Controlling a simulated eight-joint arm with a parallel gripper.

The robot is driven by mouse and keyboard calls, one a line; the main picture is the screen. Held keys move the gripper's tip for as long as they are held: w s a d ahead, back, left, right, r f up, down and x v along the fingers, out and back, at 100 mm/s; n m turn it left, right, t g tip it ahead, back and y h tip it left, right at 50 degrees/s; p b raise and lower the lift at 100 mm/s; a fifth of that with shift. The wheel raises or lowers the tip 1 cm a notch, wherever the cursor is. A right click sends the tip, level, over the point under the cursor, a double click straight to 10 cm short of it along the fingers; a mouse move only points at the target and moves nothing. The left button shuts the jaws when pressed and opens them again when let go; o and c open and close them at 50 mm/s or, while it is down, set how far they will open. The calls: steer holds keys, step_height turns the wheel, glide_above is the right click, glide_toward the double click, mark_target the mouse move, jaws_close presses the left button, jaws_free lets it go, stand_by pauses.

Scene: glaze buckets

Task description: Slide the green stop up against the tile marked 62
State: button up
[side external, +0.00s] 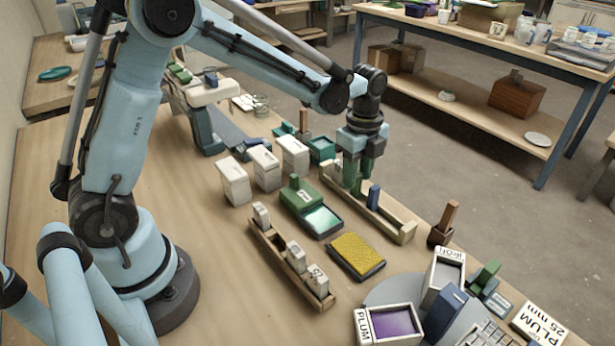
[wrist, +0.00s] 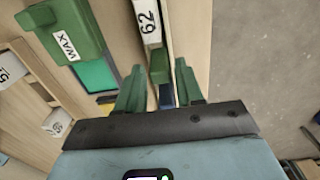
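In the wrist view a white tile marked 62 (wrist: 148,22) stands in a narrow wooden rack. The green stop (wrist: 159,66) is in the same rack, just below the tile in the picture; whether they touch, I cannot tell. My gripper (wrist: 159,67) has its green fingers spread on either side of the green stop, with gaps showing beside it. A blue block (wrist: 166,96) sits in the rack on the stop's other side. The side external view shows my gripper (side external: 358,188) down at the rack (side external: 393,226), with the blue block (side external: 374,197) beside it. There, the fingers largely hide the stop and tile.
A green WAX box with a teal pad (side external: 322,219) lies left of the rack. A yellow sponge tray (side external: 356,255) and another rack of white tiles (side external: 288,265) are in front. White boxes (side external: 265,167) stand behind. A wooden post (side external: 446,220) stands past the rack's right end.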

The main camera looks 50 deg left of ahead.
jaws_close()
steer(key=shift+a, duration=2.4)
steer(key=shift+o, duration=1)
jaws_free()
steer(key=shift+r, duration=3.55)
